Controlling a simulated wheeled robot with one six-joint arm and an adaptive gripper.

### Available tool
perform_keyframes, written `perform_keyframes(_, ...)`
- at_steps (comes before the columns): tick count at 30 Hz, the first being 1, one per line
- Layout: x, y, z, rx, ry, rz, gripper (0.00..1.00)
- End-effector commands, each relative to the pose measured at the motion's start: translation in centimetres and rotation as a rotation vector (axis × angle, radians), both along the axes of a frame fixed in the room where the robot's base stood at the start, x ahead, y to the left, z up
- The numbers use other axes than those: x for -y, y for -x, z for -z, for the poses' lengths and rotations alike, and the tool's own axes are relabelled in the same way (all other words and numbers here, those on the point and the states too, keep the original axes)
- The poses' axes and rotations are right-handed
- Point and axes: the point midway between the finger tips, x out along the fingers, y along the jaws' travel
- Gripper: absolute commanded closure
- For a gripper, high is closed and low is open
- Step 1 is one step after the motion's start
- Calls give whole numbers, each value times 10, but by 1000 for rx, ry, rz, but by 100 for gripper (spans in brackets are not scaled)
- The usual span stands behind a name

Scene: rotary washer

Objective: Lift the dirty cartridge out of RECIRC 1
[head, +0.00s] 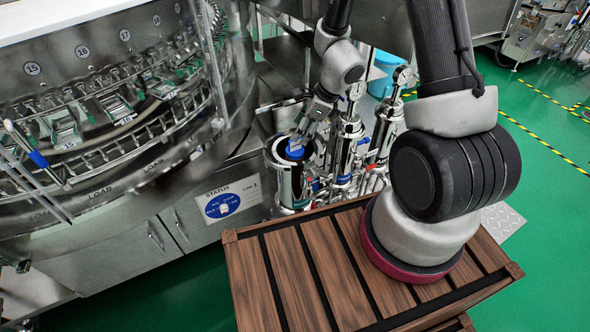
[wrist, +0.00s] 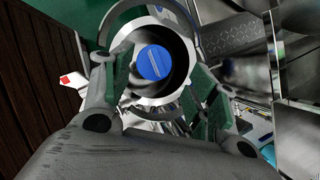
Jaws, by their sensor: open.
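A steel cylindrical housing (head: 290,182) stands open just behind the wooden slatted platform. A blue round cap (head: 294,150), which looks like the top of the cartridge, sits inside its mouth. In the wrist view the blue cap (wrist: 153,62) has a slot-like bar across it and is ringed by dark interior and the bright housing rim (wrist: 186,34). My gripper (head: 301,138) reaches down over the housing mouth, and its fingers are open. In the wrist view the gripper (wrist: 160,82) has one green-padded finger on each side of the cap, apart from it. The cartridge body is hidden. No RECIRC label is readable.
Steel filter housings with gauges (head: 349,130) stand close on the right. The large rotary washer (head: 110,110) and its cabinet with a blue STATUS plate (head: 222,203) are on the left. The slatted wooden platform (head: 290,270) under my arm is bare at its left.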

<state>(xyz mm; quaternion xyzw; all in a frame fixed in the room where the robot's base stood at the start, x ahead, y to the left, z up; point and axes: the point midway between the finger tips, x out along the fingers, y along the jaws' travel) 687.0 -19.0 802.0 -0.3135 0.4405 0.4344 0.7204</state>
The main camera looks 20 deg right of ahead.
Motion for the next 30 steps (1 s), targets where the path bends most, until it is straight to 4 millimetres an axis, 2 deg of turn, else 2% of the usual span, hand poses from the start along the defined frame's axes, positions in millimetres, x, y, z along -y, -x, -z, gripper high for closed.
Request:
perform_keyframes(1, 0, 1, 15, -31, -2, 52, 41)
perform_keyframes(6, -1, 1, 44, -79, -2, 146, 41)
perform_keyframes(14, -8, -4, 71, -83, -2, 154, 41)
perform_keyframes(21, -18, -11, 105, -82, -3, 151, 41)
perform_keyframes(30, -20, -13, 111, -78, -2, 149, 41)
